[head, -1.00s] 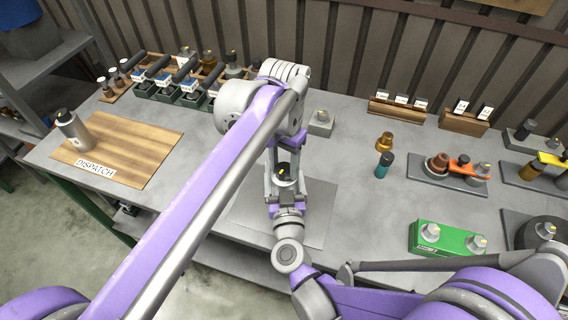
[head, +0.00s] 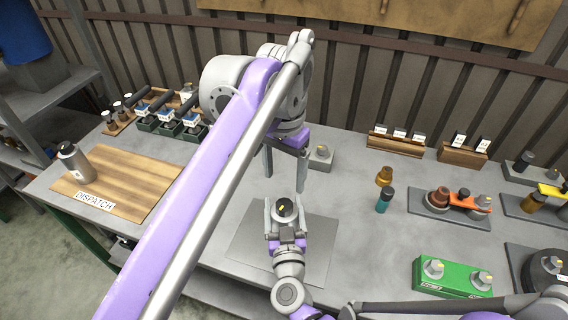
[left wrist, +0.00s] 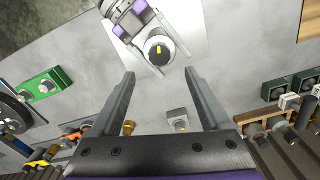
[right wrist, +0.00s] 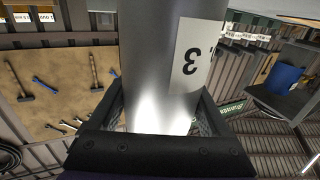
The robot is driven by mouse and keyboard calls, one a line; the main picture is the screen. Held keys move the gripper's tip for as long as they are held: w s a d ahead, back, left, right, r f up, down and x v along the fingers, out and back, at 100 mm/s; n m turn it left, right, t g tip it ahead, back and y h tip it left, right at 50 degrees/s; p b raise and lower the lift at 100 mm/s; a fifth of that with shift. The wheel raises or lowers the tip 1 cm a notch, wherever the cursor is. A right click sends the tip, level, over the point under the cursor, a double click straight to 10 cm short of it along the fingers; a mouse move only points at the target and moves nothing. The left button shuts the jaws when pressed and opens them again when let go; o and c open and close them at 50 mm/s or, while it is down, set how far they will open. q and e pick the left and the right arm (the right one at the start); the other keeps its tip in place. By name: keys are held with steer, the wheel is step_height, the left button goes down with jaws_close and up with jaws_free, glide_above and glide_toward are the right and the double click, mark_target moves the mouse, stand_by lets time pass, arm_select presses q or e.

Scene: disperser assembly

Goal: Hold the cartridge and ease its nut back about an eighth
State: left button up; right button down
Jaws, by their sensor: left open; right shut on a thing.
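The cartridge is a grey metal cylinder with a label reading 3, filling the right wrist view (right wrist: 155,60). My right gripper (right wrist: 160,110) is shut around its body. In the head view the cartridge's dark top with a yellow mark (head: 284,208) shows between the right gripper's fingers (head: 285,220), above the grey mat. The same top, dark with a yellow mark, faces the left wrist view (left wrist: 159,48). My left gripper (head: 284,180) is open and empty, above and behind the cartridge, apart from it; its fingers (left wrist: 160,78) point toward it. The nut itself cannot be told apart from the top.
A grey mat (head: 250,245) lies under the cartridge. A wooden dispatch board (head: 135,185) with a grey canister (head: 75,162) is at left. A green box (head: 455,277) and a teal-and-black cylinder (head: 384,200) stand at right. A small grey block (head: 320,160) sits behind the left gripper.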

arm_select(q)
steer(key=shift+r, duration=1.45)
arm_select(e)
jaws_free()
